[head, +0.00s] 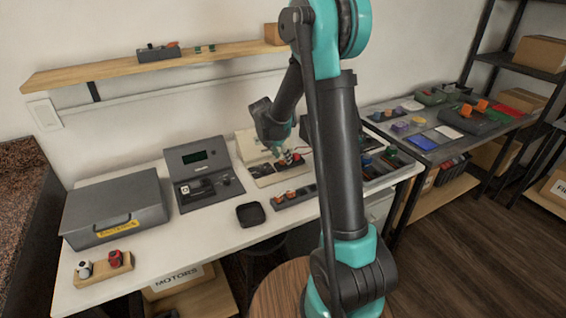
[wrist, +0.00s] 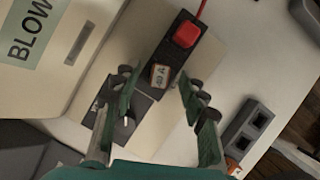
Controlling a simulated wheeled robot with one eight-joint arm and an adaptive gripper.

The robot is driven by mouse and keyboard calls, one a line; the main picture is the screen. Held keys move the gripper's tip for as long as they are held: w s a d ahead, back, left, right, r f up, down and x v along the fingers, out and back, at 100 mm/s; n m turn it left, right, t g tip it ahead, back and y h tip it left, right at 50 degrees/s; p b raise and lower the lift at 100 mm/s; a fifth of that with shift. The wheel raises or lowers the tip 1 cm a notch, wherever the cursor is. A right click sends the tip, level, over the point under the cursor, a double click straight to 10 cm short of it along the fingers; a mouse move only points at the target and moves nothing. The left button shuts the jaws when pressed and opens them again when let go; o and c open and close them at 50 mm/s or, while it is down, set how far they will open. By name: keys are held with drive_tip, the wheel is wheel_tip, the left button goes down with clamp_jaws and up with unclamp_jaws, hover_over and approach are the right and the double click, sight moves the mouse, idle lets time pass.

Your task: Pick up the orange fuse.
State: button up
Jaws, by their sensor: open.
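In the wrist view, a small block (wrist: 160,75) with a pale top marked "40 A" and brownish-orange sides sits in a black holder (wrist: 176,53). It looks like the orange fuse, though its colour is dull here. My gripper (wrist: 158,88) is open, with one finger on each side of the block and a gap on both sides. In the head view, my gripper (head: 283,155) is low over the holder at the back of the white bench; the fuse there is largely hidden.
A red button (wrist: 187,34) is on the same holder. A dark rack (head: 308,191) in front carries orange pieces (head: 290,194); empty square sockets (wrist: 260,119) show in the wrist view. A beige "BLOW" box (wrist: 55,50) stands close by. A black tray (head: 250,214) is at the bench front.

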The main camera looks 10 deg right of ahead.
sight(282, 159)
drive_tip(key=shift+w+d+f, duration=0.1)
drive_tip(key=shift+f, duration=0.1)
drive_tip(key=shift+c, duration=0.6)
clamp_jaws()
wheel_tip(282, 159, up, 20)
idle(0.4)
